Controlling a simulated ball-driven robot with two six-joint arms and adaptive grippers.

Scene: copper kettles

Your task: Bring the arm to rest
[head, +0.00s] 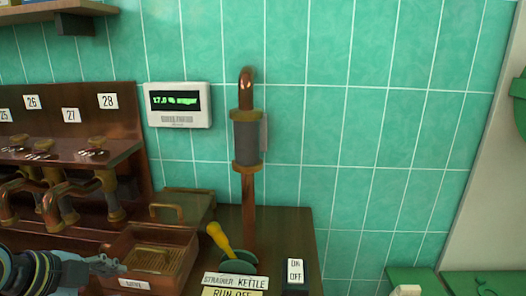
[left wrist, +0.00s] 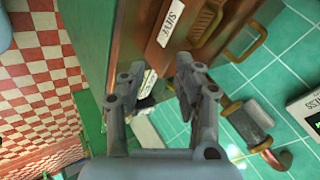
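My left arm comes in at the lower left of the head view. The label (left wrist: 172,22) shows just beyond the fingertips there. I cannot tell whether the gripper touches the box. My right gripper is in neither view.
A copper pipe with a grey sleeve (head: 247,137) stands against the green tiled wall. A yellow-handled strainer (head: 220,238) lies by the "STRAINER KETTLE" label. An on/off switch (head: 295,272) is to its right.

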